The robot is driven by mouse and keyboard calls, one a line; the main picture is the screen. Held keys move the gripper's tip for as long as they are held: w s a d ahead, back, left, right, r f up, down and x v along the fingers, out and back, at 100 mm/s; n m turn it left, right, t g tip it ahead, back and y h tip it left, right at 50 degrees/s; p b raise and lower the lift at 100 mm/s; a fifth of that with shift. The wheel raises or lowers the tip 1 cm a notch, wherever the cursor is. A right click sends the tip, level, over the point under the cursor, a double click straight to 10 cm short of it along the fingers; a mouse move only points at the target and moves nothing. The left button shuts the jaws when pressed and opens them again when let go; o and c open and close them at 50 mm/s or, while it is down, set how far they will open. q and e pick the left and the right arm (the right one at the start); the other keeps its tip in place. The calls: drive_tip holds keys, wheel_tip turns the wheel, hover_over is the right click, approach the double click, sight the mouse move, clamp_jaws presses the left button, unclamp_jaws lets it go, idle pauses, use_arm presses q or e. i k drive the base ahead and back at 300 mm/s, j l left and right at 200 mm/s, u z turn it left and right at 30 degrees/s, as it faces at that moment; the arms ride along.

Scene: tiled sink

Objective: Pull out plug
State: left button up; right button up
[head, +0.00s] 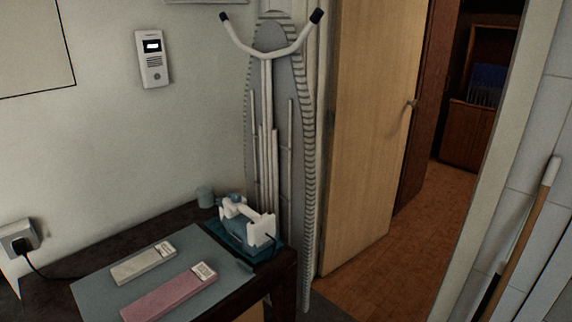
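A black plug (20,246) sits in a pale wall socket (30,233) at the far left of the head view. A black cord (42,274) runs from the plug down onto the dark table. Where the cord leads beyond the table's left part cannot be made out. Neither my left nor my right gripper is in view.
The dark table (180,218) bears a grey mat (95,289), a pale block (144,264), a pink block (170,291) and a white-and-teal device (246,225). An ironing board (275,120) leans behind. A wooden door (370,130) stands open at right.

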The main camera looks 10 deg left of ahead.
sight(20, 245)
drive_tip(key=u, duration=1.8)
drive_tip(key=i+j, duration=0.2)
drive_tip(key=j, duration=0.2)
drive_tip(key=i+j, duration=0.15)
drive_tip(key=j, duration=0.25)
drive_tip(key=i+j, duration=0.2)
drive_tip(key=j, duration=0.2)
drive_tip(key=i+j, duration=0.15)
drive_tip(key=j, duration=0.25)
drive_tip(key=i+j, duration=0.2)
drive_tip(key=j, duration=0.2)
